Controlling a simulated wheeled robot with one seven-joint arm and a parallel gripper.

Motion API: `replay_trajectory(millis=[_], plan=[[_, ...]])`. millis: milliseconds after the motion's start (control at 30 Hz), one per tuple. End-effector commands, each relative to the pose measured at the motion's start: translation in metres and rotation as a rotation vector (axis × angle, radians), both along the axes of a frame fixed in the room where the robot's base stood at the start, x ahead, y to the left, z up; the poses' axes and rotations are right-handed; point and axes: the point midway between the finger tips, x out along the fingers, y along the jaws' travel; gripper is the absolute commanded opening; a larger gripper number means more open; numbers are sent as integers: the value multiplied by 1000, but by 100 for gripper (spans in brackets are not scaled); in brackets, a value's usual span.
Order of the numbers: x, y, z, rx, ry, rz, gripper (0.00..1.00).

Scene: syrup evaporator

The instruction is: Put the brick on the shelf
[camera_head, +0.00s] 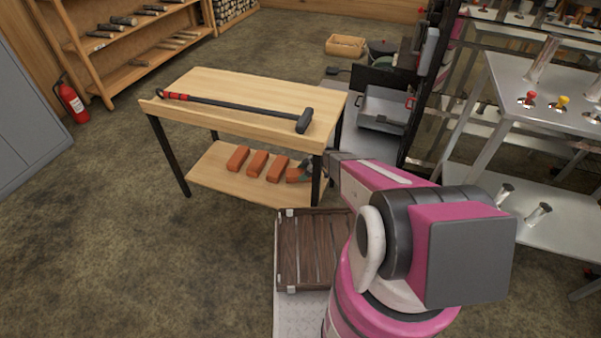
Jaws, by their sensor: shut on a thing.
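A wooden workbench with black legs has a lower wooden shelf (222,178). Three orange-red bricks, a left one (238,158), a middle one (257,163) and a right one (277,168), lie in a row on that shelf. My gripper (302,171) reaches in under the bench top at the right end of the shelf. It is shut on another orange-red brick (293,176), just right of the row. The bench leg and my arm partly hide the gripper. I cannot tell whether the held brick touches the shelf.
A long-handled sledgehammer (240,106) lies on the bench top (225,84) above. A dark slatted wooden crate (300,248) is below my arm. Metal racks (540,90) stand at right. A red fire extinguisher (73,101) stands at left. The floor (150,265) at lower left is clear.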

Motion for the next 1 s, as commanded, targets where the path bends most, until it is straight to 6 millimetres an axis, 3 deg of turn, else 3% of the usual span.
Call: replay_trajectory(millis=[267,300,367,700,1000], plan=[[0,0,0,2,0,-1,10],[0,0,-1,0,0,0,76],[0,0,-1,0,0,0,95],[0,0,2,0,0,0,95],[-1,-31,34,0,-2,-2,95]])
